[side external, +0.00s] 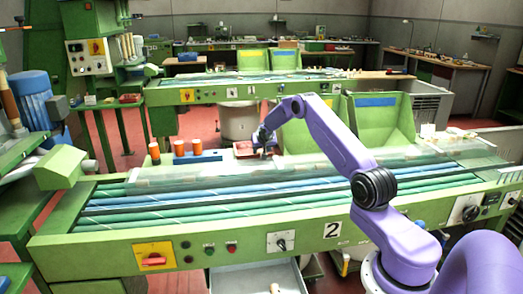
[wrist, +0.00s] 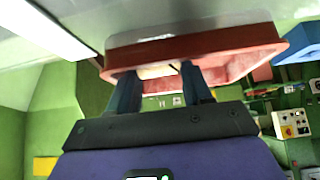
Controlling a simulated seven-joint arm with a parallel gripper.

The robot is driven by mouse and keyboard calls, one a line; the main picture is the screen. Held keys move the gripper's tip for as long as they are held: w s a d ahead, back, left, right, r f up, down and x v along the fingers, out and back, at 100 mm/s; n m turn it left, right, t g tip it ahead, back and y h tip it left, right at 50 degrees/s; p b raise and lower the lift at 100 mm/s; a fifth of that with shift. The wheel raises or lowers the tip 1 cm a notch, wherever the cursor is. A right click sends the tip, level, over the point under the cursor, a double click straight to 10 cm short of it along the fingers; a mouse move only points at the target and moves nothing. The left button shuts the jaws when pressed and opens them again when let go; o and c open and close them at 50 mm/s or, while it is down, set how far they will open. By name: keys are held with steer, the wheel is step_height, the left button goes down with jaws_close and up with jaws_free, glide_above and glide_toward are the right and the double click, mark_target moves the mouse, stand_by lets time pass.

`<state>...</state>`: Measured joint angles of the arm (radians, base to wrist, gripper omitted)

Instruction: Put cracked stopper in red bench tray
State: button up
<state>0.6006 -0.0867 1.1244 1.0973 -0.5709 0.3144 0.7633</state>
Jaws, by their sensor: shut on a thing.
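The red bench tray (side external: 244,148) sits on the far side of the green bench in the side view. In the wrist view the tray (wrist: 215,45) fills the area just beyond the fingertips, with its rim close to them. My gripper (side external: 264,143) is at the tray's right part in the side view. In the wrist view my gripper (wrist: 160,80) is shut on a small pale piece, which looks like the stopper (wrist: 158,71). It is mostly hidden by the fingers and tray rim, and I cannot see a crack or whether it touches the tray.
Several orange cylinders, one of them here (side external: 179,147), stand left of the tray. Green bins (side external: 372,120) stand behind the bench. A clear panel (side external: 330,160) lies along the bench's far side. A pale object (side external: 274,287) lies in the open drawer (side external: 250,278) below.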

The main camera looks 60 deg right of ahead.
steer(key=o, duration=0.7)
steer(key=shift+f, duration=0.1)
